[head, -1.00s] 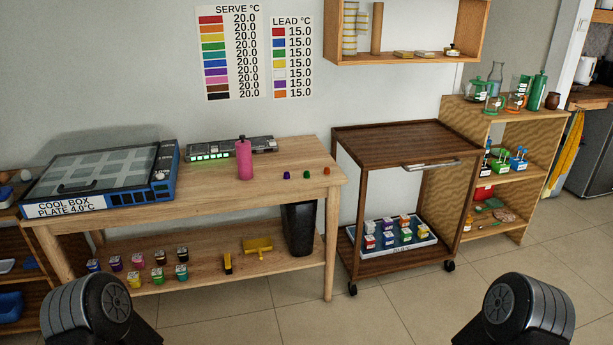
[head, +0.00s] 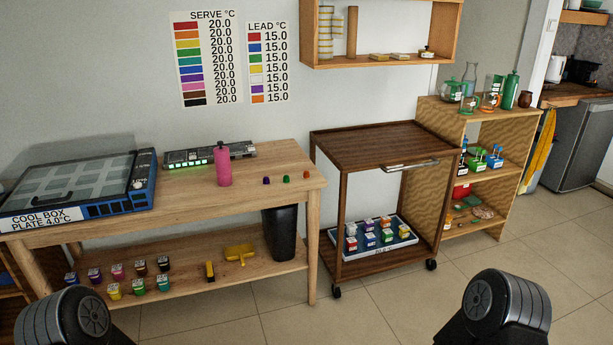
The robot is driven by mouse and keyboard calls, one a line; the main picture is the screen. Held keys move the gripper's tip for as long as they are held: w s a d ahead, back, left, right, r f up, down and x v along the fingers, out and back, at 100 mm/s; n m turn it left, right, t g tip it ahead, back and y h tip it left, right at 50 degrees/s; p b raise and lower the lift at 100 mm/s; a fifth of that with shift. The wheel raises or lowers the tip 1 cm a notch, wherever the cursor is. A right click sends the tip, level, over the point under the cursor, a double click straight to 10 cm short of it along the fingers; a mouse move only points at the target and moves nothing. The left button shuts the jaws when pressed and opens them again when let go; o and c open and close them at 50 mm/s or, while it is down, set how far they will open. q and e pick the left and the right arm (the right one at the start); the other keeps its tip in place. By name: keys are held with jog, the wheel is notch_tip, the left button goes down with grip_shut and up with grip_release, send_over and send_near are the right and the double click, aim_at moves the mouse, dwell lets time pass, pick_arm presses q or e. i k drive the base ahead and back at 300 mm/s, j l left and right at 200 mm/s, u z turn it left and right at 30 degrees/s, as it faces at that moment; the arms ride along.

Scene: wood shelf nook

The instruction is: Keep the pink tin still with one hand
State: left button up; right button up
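The pink tin (head: 223,168) is a tall pink cylinder with a small knob on top. It stands upright on the wooden table (head: 190,197), in front of a grey device with green lights (head: 205,156). No gripper is at the tin. Only dark rounded parts of my two arms show at the bottom left and bottom right of the head view. Both grippers are out of view.
A blue cool box (head: 95,190) fills the table's left end. Small purple, green and orange pieces (head: 286,179) lie right of the tin. Several small tins and a yellow tool (head: 240,253) are on the lower shelf. A dark wooden cart (head: 370,147) stands to the right.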

aim_at(222, 162)
jog(key=i+j+z, duration=0.15)
jog(key=z, duration=0.25)
jog(key=i+j+z, duration=0.1)
jog(key=j+z, duration=0.3)
jog(key=i+j+z, duration=0.1)
jog(key=j+z, duration=0.3)
jog(key=j, duration=0.6)
jog(key=i+j+z, duration=0.15)
jog(key=j, duration=0.45)
